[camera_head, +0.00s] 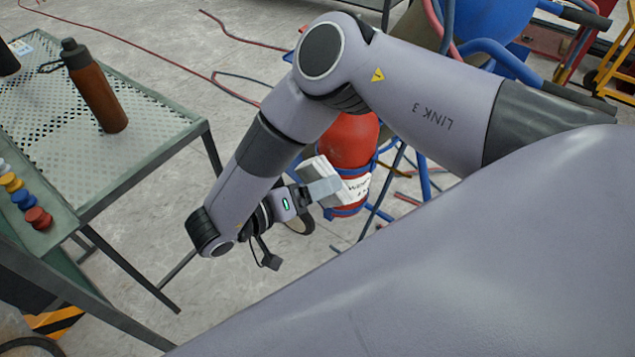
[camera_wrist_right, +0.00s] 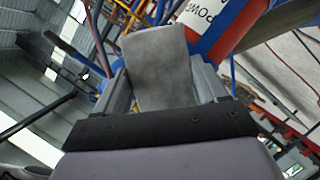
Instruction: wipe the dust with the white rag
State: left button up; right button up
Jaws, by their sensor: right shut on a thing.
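My right gripper (camera_head: 322,187) is shut on the white rag (camera_head: 312,168), which looks like a folded, stiff pad. In the right wrist view the rag (camera_wrist_right: 158,65) stands up between my two fingers (camera_wrist_right: 160,98) and its face looks grey and smudged. The gripper and rag are in front of a red cylinder in the head view; I cannot tell whether they touch it. No dust patch can be made out in either view. My left gripper is not in view.
The red cylinder (camera_head: 350,134) has a white label and blue frame tubes around it. A perforated metal table (camera_head: 60,130) at left holds a brown bottle (camera_head: 95,88) and several coloured caps (camera_head: 25,200). Cables (camera_head: 165,57) lie on the floor. Open floor lies between table and cylinder.

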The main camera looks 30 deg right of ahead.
jog(key=a, duration=0.1)
jog(key=s+a, duration=0.1)
jog(key=shift+s+a, duration=0.1)
jog(key=shift+a, duration=0.25)
dwell(0.5)
jog(key=shift+d, duration=0.1)
jog(key=shift+w+d+r, duration=0.1)
jog(key=shift+w+d, duration=0.2)
jog(key=shift+d, duration=0.3)
jog(key=shift+w+d, duration=0.35)
jog(key=shift+d, duration=0.5)
jog(key=shift+w+d, duration=0.4)
jog(key=shift+d, duration=0.5)
jog(key=shift+w+d, duration=0.35)
jog(key=shift+d, duration=0.5)
jog(key=shift+w+d, duration=0.35)
jog(key=shift+d, duration=0.55)
